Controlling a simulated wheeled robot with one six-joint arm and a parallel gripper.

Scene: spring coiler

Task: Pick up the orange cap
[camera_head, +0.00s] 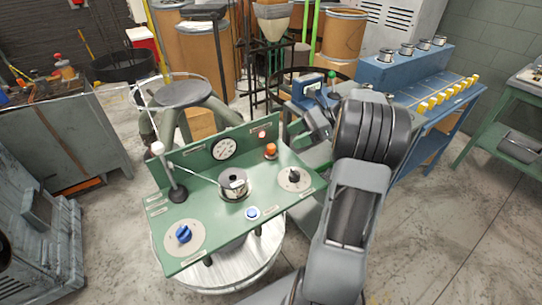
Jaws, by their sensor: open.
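The orange cap (270,149) is a small rounded piece at the back right of the green coiler panel (210,190), below a small red lamp (261,134). My gripper (295,132) is to the right of the cap and a little above it in the picture, apart from it. It is open, with nothing visible between its jaws; the fingers look small and are partly merged with the background. My arm comes up from the bottom and covers the area right of the panel.
The panel carries a white-knobbed lever (158,149), a dial gauge (223,149), a metal spindle (234,184), a black knob (294,175), a blue knob (183,233) and a blue button (252,213). A blue bench (410,90) with yellow blocks stands at the right.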

